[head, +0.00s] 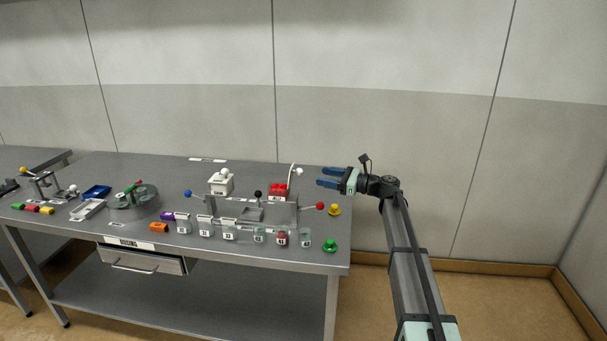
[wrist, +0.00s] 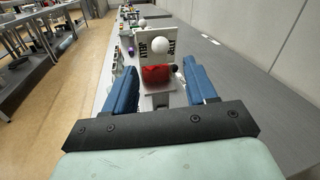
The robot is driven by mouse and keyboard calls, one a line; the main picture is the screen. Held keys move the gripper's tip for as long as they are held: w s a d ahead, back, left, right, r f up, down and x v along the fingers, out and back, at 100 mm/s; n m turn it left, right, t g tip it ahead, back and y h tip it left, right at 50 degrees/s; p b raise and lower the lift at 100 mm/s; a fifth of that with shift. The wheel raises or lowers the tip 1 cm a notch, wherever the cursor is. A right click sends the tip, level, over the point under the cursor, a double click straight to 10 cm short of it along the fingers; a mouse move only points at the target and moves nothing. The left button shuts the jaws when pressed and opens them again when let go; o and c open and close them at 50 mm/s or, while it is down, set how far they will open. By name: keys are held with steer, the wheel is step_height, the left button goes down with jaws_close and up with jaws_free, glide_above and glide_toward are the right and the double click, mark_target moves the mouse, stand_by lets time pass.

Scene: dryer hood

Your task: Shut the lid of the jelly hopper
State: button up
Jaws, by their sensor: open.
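The jelly hopper (head: 279,190) is a small red box at the right part of the bench. Its white lid (head: 291,176) stands raised and open, with a white ball knob (head: 299,171) on it. In the wrist view the hopper's red body (wrist: 158,75) lies ahead between my fingers, with the upright lid (wrist: 149,49) and its knob above and behind. My gripper (head: 320,177) is open and empty, to the right of the hopper and apart from it, with its fingers pointing left. It also shows in the wrist view (wrist: 158,64).
A white hopper (head: 220,184) with its lid down stands further left. A red-ended lever (head: 319,206), a yellow button (head: 334,210) and a green button (head: 330,245) are near the bench's right end. Several labelled jars line the front. The wall is behind.

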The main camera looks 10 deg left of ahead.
steer(key=x, duration=0.8)
steer(key=shift+a, duration=0.4)
jaws_close()
stand_by(0.3)
